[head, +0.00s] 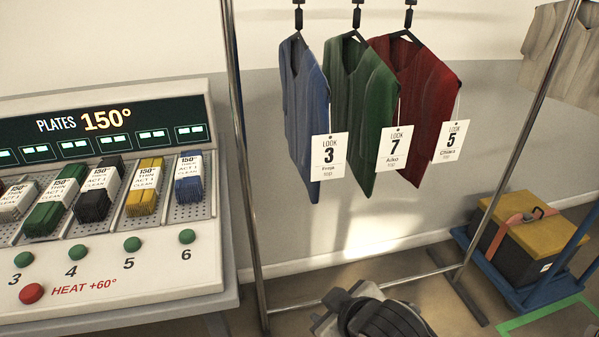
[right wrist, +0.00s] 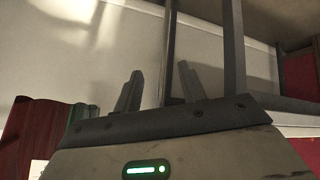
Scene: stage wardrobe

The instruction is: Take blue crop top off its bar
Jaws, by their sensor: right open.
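The blue crop top (head: 306,100) hangs at the left of a row of three tops in the head view. It is on a dark hanger, with a white "LOOK 3" tag (head: 329,155) at its lower right. The bar itself is above the frame; only dark hooks (head: 298,14) show. My right gripper (head: 350,300) is low in the head view, well below the tops and partly cut off by the bottom edge. In the right wrist view its two fingers (right wrist: 158,88) stand apart with nothing between them. My left gripper is not in view.
A green top (head: 358,110) and a red top (head: 425,90) hang right of the blue one. The rack's metal posts (head: 236,130) stand either side. A console (head: 110,262) is at left. A yellow-lidded box (head: 535,238) sits on a blue dolly at right.

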